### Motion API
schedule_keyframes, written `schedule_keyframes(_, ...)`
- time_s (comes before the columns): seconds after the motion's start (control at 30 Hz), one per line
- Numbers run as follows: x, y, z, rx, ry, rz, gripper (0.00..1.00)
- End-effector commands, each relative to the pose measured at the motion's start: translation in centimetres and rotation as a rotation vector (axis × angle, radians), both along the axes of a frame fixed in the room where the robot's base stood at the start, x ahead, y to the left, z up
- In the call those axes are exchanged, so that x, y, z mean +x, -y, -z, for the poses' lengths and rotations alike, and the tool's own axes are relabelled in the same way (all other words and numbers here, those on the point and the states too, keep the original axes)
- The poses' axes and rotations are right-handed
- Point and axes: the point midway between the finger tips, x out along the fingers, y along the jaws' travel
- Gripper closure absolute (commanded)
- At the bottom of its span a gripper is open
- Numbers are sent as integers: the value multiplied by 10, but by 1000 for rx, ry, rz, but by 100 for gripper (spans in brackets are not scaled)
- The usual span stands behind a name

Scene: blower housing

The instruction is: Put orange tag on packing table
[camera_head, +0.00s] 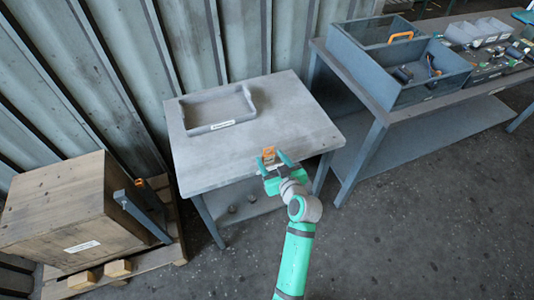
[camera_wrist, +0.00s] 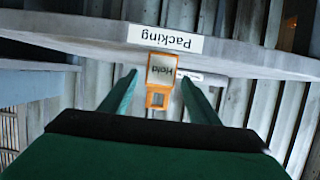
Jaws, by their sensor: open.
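The orange tag (camera_head: 268,153) shows at the front edge of the grey packing table (camera_head: 285,115) in the head view. In the wrist view the orange tag (camera_wrist: 159,98) has a pale face reading "Hold", upside down. My gripper (camera_head: 271,158) is open around it; in the wrist view one finger of my gripper (camera_wrist: 158,79) stands on each side, with gaps to the tag. The table's edge carries a "Packing" label (camera_wrist: 165,39), also upside down. I cannot tell whether the tag touches the tabletop.
A grey shallow tray (camera_head: 184,122) sits at the table's back left; the front and right of the tabletop are bare. A wooden crate (camera_head: 60,205) stands on a pallet at left. A workbench (camera_head: 375,107) with blue-grey bins (camera_head: 400,92) stands at right.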

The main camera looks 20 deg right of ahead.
Motion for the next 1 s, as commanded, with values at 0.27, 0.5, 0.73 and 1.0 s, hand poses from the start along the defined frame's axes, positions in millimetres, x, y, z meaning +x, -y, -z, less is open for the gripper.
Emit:
schedule_keyframes(0.27, -43, 2, -16, 0, 1, 2, 44)
schedule_keyframes(0.5, -56, 3, -20, 1, 0, 1, 44)
schedule_keyframes(0.73, -67, -10, -5, 12, -12, 23, 44)
schedule_keyframes(1.0, -128, -60, 48, 37, -41, 123, 44)
